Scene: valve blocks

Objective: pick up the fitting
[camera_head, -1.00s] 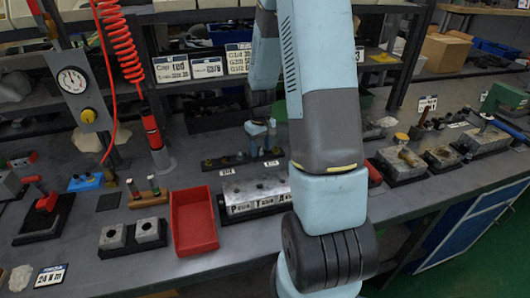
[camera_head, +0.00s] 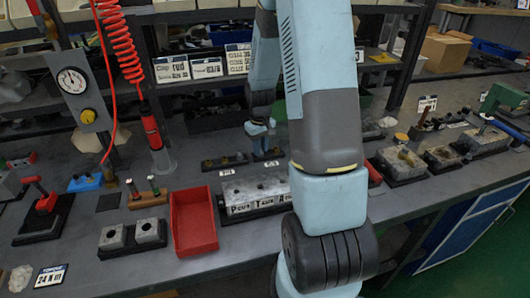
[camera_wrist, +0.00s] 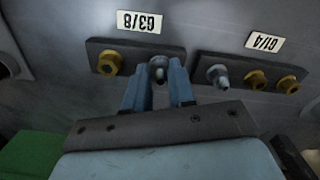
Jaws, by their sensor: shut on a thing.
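My gripper (camera_wrist: 159,88) points at the rack in the wrist view, its two blue fingers close together on either side of a silver fitting (camera_wrist: 158,66). The fitting is at the right end of the dark holder labelled G3/8 (camera_wrist: 138,22). I cannot tell whether it is clear of the holder. A brass fitting (camera_wrist: 110,62) sits at the left end of the same holder. In the head view my gripper (camera_head: 265,150) is low over the rack behind the steel block, and the held fitting is too small to make out.
A second holder, labelled G1/4 (camera_wrist: 264,41), carries a silver fitting (camera_wrist: 218,76) and two brass ones close to the right finger. A red tray (camera_head: 194,222) and a steel lettered block (camera_head: 255,193) stand in front. A gauge panel (camera_head: 77,90) and red coiled hose stand left.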

